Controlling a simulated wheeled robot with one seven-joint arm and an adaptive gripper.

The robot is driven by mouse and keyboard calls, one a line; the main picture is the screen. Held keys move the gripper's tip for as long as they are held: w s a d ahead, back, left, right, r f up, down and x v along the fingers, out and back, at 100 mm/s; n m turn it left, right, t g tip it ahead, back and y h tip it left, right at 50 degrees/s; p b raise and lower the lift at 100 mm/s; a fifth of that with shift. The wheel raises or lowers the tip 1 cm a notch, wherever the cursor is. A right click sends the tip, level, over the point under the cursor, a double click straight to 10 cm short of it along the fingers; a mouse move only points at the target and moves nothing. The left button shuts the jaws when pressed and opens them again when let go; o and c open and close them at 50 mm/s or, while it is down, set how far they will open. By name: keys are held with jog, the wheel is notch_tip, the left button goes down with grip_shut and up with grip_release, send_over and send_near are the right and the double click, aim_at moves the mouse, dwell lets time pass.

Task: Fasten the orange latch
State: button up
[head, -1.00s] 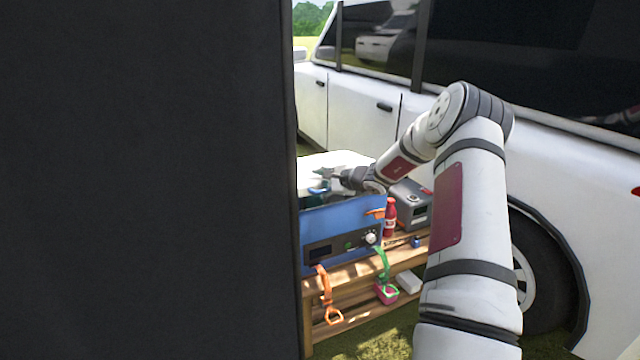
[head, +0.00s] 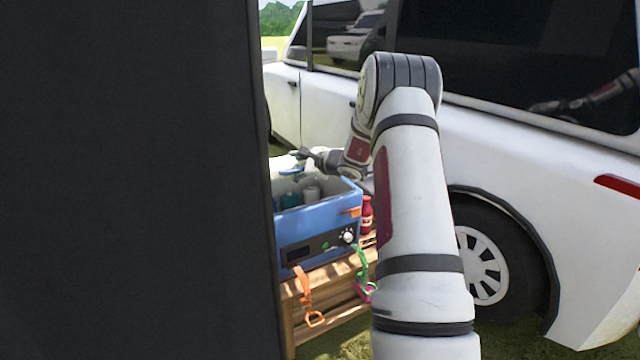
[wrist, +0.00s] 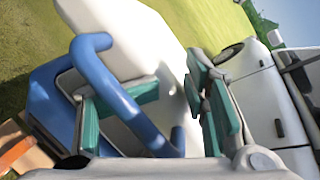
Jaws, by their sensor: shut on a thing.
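A blue cooler box (head: 333,215) stands open on a wooden bench, with bottles inside. The orange latch (head: 303,285) hangs loose from the box's front, its loop at the bottom. A green latch (head: 361,264) hangs from the front right. A small orange piece (head: 351,212) sticks out near the right rim. My gripper (head: 300,155) is behind the box's far rim. In the wrist view my gripper (wrist: 172,103) is shut on the lid's blue handle (wrist: 112,88), one teal-padded finger inside its loop. The white lid (wrist: 150,40) fills much of that view.
The wooden bench (head: 330,295) bears the box; a red bottle (head: 366,213) stands right of it. A white car (head: 510,170) is close behind and to the right. A large dark panel (head: 130,180) blocks the head view's left side.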

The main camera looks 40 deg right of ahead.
jog(key=shift+o, duration=0.8)
jog(key=s+d+f, duration=0.1)
jog(key=s+f, duration=0.1)
jog(key=s, duration=0.3)
jog(key=s+d+f+g, duration=0.1)
jog(key=s+f, duration=0.1)
jog(key=s, duration=0.4)
jog(key=shift+d+f, duration=0.25)
jog(key=shift+d, duration=0.1)
jog(key=shift+s+r+n, duration=0.25)
jog(key=shift+s+r, duration=0.2)
jog(key=shift+r, duration=0.2)
jog(key=shift+s+r+n, duration=0.25)
jog(key=shift+s+r, duration=0.15)
jog(key=shift+r, duration=0.2)
grip_shut()
jog(key=a, duration=0.1)
jog(key=a+n, duration=0.1)
jog(key=r+n, duration=0.1)
jog(key=shift+w+a+r+y, duration=0.1)
jog(key=shift+w+a+y, duration=0.2)
jog(key=shift+w+a, duration=0.1)
